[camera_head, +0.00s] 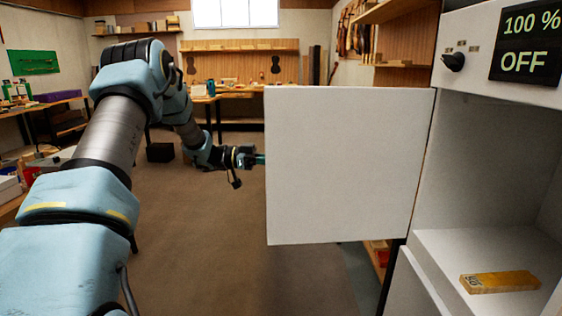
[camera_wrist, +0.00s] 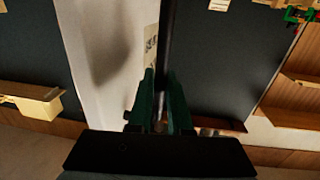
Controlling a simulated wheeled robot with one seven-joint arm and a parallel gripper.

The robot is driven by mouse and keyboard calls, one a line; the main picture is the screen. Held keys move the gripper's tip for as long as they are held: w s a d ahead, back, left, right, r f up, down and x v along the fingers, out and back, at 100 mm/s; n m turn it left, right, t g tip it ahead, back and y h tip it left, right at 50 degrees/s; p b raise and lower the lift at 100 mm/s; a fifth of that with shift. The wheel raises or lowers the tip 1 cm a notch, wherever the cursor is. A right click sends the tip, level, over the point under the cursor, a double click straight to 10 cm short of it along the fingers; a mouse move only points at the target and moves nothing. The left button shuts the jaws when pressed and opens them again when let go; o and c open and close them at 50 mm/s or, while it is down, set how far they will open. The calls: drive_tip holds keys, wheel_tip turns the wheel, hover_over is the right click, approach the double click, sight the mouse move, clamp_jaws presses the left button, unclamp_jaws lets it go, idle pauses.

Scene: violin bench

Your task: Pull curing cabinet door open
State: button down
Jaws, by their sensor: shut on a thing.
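The white curing cabinet door (camera_head: 345,165) stands swung wide open, its broad face toward the head camera. The cabinet (camera_head: 470,160) is at the right, and its pale interior shows. My gripper (camera_head: 260,159) is at the door's left edge, the edge away from the cabinet; the door hides its tips there. In the wrist view my green gripper fingers (camera_wrist: 160,112) are shut on a dark upright bar, which looks like the door handle (camera_wrist: 169,45). The white door surface beside it (camera_wrist: 105,60) also shows there.
A yellow block (camera_head: 500,282) lies on the cabinet floor. The panel (camera_head: 525,45) above reads 100 % and OFF, with a black knob (camera_head: 453,62) beside it. Workbenches (camera_head: 235,95) stand at the back and left. The brown floor (camera_head: 220,250) left of the door is clear.

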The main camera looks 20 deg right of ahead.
drive_tip(key=shift+w+d, duration=0.15)
drive_tip(key=shift+w, duration=0.05)
drive_tip(key=c, duration=0.8)
unclamp_jaws()
drive_tip(key=shift+c, duration=0.2)
drive_tip(key=b+v, duration=0.3)
drive_tip(key=v, duration=0.8)
